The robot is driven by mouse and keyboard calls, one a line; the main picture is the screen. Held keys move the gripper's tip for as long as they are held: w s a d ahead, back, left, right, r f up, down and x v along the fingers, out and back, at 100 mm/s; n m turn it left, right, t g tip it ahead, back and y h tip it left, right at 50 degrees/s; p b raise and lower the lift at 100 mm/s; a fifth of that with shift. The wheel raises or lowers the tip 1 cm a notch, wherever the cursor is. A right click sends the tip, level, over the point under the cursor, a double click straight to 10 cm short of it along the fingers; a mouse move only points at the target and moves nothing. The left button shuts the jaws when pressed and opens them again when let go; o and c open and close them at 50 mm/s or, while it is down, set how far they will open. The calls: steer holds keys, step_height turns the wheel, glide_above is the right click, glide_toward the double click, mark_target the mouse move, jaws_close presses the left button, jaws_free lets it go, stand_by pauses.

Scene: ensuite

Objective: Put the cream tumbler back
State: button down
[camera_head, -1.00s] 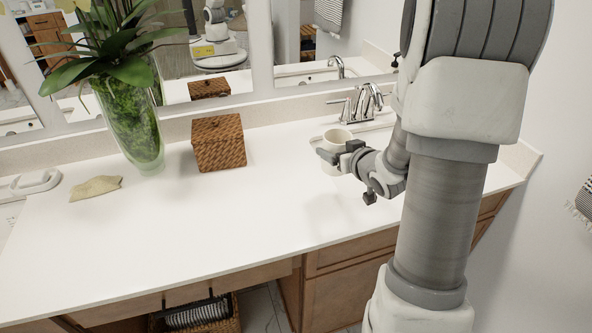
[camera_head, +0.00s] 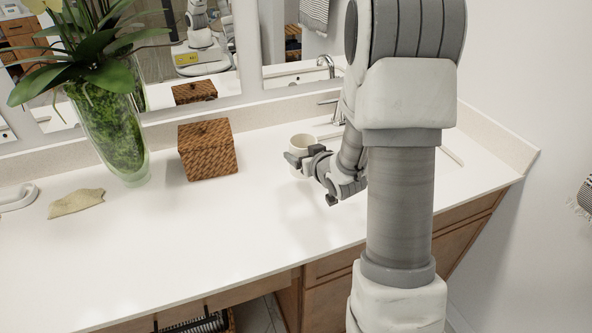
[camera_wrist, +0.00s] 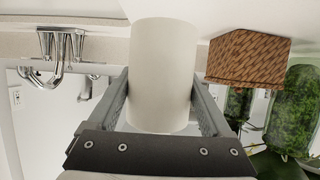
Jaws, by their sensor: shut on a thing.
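The cream tumbler (camera_head: 301,141) is at the back of the white counter, right of the wicker box, in the head view. My gripper (camera_head: 308,158) is shut on it, with its fingers on both sides of the tumbler. In the wrist view the tumbler (camera_wrist: 163,75) fills the space between the two fingers (camera_wrist: 162,105); that picture is upside down. The tumbler looks upright. I cannot tell whether its base touches the counter, because the gripper hides its lower part.
A brown wicker box (camera_head: 207,149) stands left of the tumbler. A glass vase of green plants (camera_head: 112,135) and a beige cloth-like piece (camera_head: 76,203) are farther left. The sink and faucet (camera_wrist: 60,48) lie to the right. The front middle of the counter (camera_head: 200,240) is clear.

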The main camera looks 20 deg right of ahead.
steer(key=shift+w+a+f, duration=0.5)
steer(key=shift+w+a, duration=0.05)
steer(key=shift+a, duration=0.15)
steer(key=shift+f, duration=2)
steer(key=shift+f+b, duration=0.15)
steer(key=shift+b, duration=0.2)
jaws_free()
